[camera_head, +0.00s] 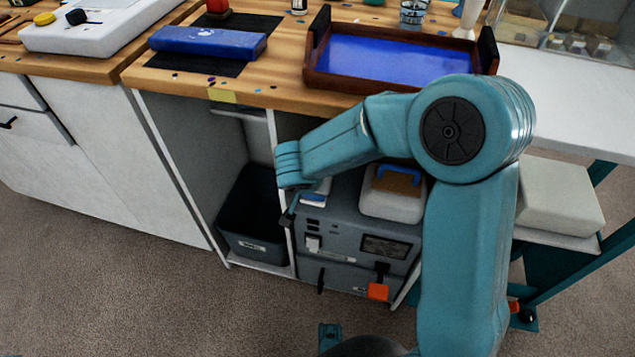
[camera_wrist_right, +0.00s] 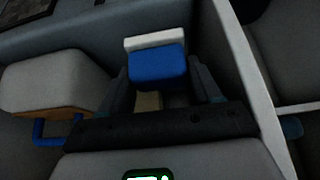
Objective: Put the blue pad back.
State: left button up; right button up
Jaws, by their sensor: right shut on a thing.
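The blue pad (camera_wrist_right: 158,62) has a white layer along its far edge. It sits between the two dark fingers of my right gripper (camera_wrist_right: 160,78) in the right wrist view, and the gripper is shut on it. In the head view my right arm reaches into the open bay under the bench. A small blue and white part of the pad (camera_head: 318,192) shows above the grey cabinet, just past the end of my arm. My right gripper (camera_head: 290,212) is mostly hidden there by my own wrist. Whether the pad touches the surface below cannot be told. My left gripper is out of view.
A white container with a blue handle (camera_head: 393,192) stands right of the pad on the grey cabinet (camera_head: 345,240). A white upright divider (camera_wrist_right: 245,60) is close on the right in the wrist view. A black bin (camera_head: 250,215) stands left. A blue-floored tray (camera_head: 312,68) lies on the bench.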

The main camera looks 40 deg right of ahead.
jog(key=shift+w+d, duration=0.8)
jog(key=shift+d, duration=0.15)
jog(key=shift+w+d+f, duration=0.1)
jog(key=shift+f, duration=0.1)
notch_tip(320, 180, down, 3)
jog(key=shift+f+b, duration=0.15)
jog(key=shift+b, duration=0.5)
jog(key=o, duration=1)
